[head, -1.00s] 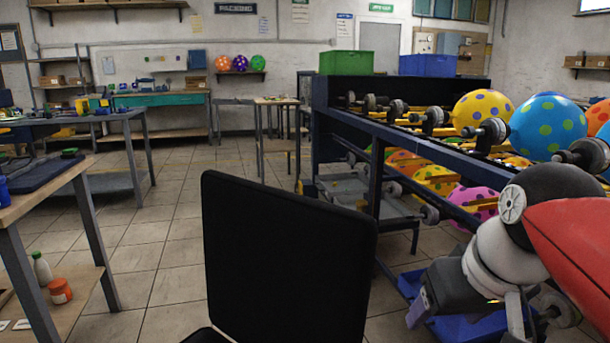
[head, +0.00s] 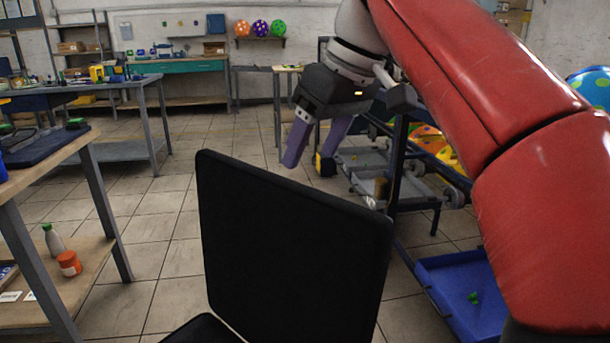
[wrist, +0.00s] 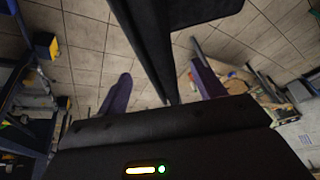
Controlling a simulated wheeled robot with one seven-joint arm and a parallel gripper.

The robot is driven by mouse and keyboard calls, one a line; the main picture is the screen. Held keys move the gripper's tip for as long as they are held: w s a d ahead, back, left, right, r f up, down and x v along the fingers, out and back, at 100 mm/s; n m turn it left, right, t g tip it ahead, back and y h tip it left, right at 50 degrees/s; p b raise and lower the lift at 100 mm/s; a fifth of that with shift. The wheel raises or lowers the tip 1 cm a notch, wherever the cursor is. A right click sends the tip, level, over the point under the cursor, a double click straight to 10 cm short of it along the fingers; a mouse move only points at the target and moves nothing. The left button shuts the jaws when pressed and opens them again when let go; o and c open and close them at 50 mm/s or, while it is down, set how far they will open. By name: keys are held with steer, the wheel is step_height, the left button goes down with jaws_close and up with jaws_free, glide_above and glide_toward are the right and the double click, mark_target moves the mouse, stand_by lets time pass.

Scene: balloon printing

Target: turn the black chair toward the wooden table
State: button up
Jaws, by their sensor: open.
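The black chair (head: 290,250) stands in the near foreground of the head view, its tall flat backrest upright and a corner of its seat (head: 205,330) showing at the bottom edge. The wooden table (head: 60,158) is at the left, with floor between it and the chair. My gripper (head: 311,162) is open, above and beyond the backrest's top edge, its purple fingers pointing down. In the wrist view the dark backrest (wrist: 165,35) extends from the top edge toward the space between my fingers (wrist: 161,84). I cannot tell whether they touch it.
A rack with a blue tray (head: 450,295) at its foot and balloons stands at the right, near my arm. A white bottle (head: 53,240) and an orange jar (head: 69,263) stand on the table's lower shelf. Tiled floor is free behind the chair.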

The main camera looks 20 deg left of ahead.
mark_target(297, 185)
steer(key=b+x, duration=0.1)
steer(key=x, duration=0.4)
steer(key=shift+f+b, duration=0.3)
steer(key=shift+b, duration=0.05)
steer(key=c, duration=1.4)
steer(key=shift+a+r, duration=0.1)
